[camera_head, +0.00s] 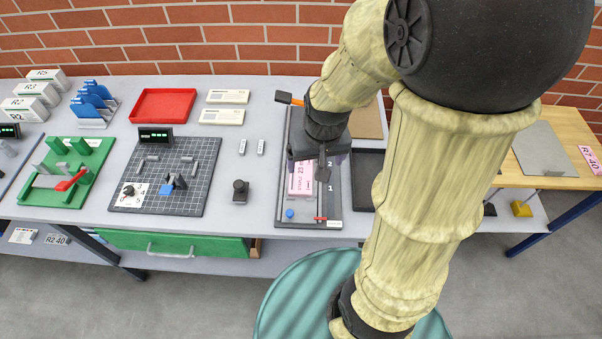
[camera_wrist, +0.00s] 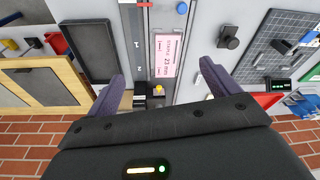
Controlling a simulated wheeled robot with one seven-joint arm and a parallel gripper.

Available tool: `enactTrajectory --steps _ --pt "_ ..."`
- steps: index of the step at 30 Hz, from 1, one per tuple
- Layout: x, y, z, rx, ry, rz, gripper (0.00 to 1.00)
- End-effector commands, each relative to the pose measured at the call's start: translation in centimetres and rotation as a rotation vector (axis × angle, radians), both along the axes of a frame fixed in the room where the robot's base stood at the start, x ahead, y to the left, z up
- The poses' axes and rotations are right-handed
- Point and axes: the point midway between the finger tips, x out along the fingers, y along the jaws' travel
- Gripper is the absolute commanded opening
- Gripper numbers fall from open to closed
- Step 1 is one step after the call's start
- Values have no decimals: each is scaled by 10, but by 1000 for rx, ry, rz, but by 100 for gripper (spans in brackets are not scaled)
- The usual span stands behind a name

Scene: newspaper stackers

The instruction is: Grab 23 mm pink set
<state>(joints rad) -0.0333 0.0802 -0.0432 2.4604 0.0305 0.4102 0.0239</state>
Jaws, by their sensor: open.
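The pink set (camera_head: 301,180) is a pink block or card marked 23, lying on a long grey fixture (camera_head: 309,221) with lane marks 1 and 2. In the wrist view the pink set (camera_wrist: 167,54) reads "23 mm" and lies between and beyond my fingertips. My gripper (camera_head: 318,161) is over the far part of the fixture and hides part of the pink set in the head view. In the wrist view my gripper (camera_wrist: 161,70) has its two purple fingers wide apart with nothing between them. I cannot tell its exact height above the set.
A blue knob (camera_head: 290,214) sits at the fixture's near end. A black knob block (camera_head: 240,191) stands to the left, beside a gridded board (camera_head: 189,201). A dark tray (camera_head: 366,165) is close on the right.

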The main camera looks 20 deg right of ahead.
Motion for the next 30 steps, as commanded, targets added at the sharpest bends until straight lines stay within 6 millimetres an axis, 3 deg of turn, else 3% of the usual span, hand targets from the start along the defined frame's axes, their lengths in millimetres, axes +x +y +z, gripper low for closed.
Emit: enactTrajectory --steps 6,12,17,26,30 --pt "70 1 -10 23 104 -132 87" --pt "118 4 -24 20 175 -229 87" --pt "130 5 -28 17 191 -253 87" --pt "130 4 -29 17 192 -253 87" --pt "129 4 -40 18 195 -254 87"
